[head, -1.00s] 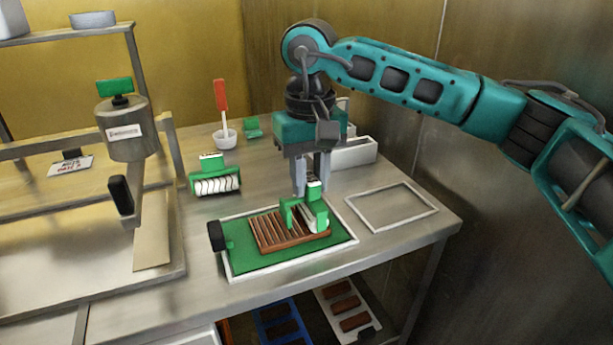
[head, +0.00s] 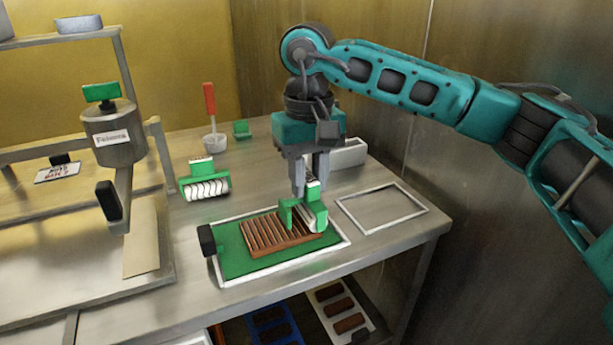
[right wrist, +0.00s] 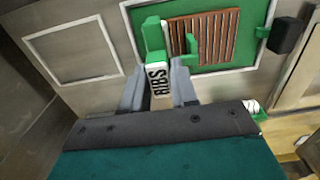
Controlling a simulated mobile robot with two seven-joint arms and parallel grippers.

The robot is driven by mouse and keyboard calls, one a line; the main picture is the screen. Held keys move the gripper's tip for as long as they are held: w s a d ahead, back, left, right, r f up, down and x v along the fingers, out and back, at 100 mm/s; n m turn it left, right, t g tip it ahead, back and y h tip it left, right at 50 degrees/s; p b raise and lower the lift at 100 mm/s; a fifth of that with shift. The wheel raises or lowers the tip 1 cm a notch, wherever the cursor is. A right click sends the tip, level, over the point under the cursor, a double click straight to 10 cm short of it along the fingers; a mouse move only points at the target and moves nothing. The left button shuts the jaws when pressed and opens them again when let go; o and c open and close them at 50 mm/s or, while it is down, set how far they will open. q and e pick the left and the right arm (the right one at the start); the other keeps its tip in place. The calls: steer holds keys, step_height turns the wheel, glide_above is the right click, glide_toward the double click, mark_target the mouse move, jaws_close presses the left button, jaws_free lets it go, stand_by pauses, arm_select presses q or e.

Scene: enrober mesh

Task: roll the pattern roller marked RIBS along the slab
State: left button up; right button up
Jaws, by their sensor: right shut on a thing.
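My right gripper (head: 312,188) is shut on the handle of a green-framed pattern roller (head: 313,214). In the right wrist view the handle's white label reads RIBS (right wrist: 158,80), between my fingers (right wrist: 160,88). The roller sits at the right end of a brown slab (head: 270,236); whether it touches the slab is hard to tell. The slab shows parallel ribs across most of its length. It lies on a green mat (head: 232,262) with a white border; the slab also shows in the right wrist view (right wrist: 222,38). My left gripper is not in view.
A second green roller (head: 205,182) with a spiral pattern stands behind the mat. An empty white frame outline (head: 381,207) is to the right. A pot with a red-handled tool (head: 211,120) and a white bin (head: 348,155) stand behind. A depositing machine (head: 112,135) is at left.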

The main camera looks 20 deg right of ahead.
steer(key=shift+r+p, duration=2.6)
steer(key=shift+r, duration=0.95)
